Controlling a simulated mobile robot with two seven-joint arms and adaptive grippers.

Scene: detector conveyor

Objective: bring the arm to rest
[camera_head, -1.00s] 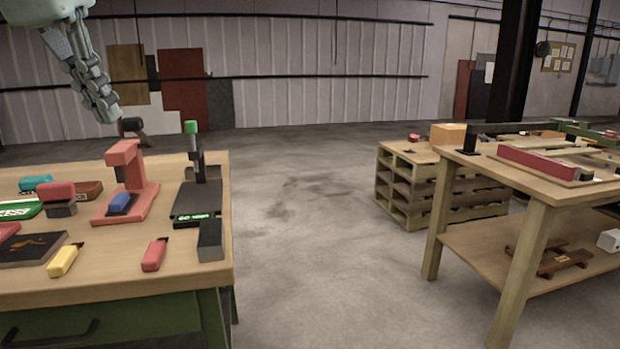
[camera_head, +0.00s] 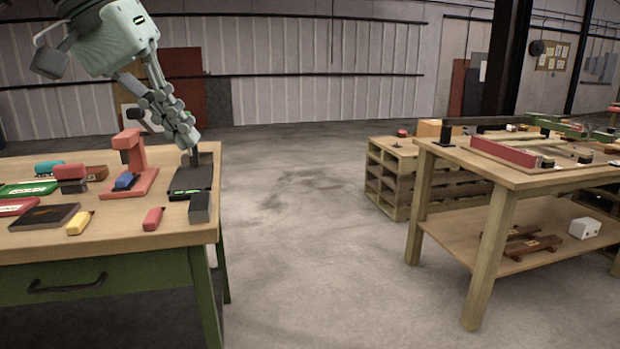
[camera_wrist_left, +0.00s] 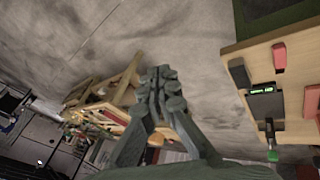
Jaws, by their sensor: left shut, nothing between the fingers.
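My left gripper (camera_head: 188,138) hangs from the upper left of the head view, its fingers shut with nothing between them. In that view it overlaps the upper part of the black device (camera_head: 190,182) with a green display on the left bench. In the left wrist view my left gripper (camera_wrist_left: 163,78) points up over the grey floor, and the device (camera_wrist_left: 266,103) with its green-topped post lies to its right, apart from the fingers. My right gripper is not seen.
The left bench (camera_head: 120,238) holds a red press-like stand (camera_head: 136,165), a dark grey block (camera_head: 199,207), and several coloured blocks. Bare floor (camera_head: 290,240) separates it from the right table (camera_head: 520,178), with a pallet stack (camera_head: 391,180) behind.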

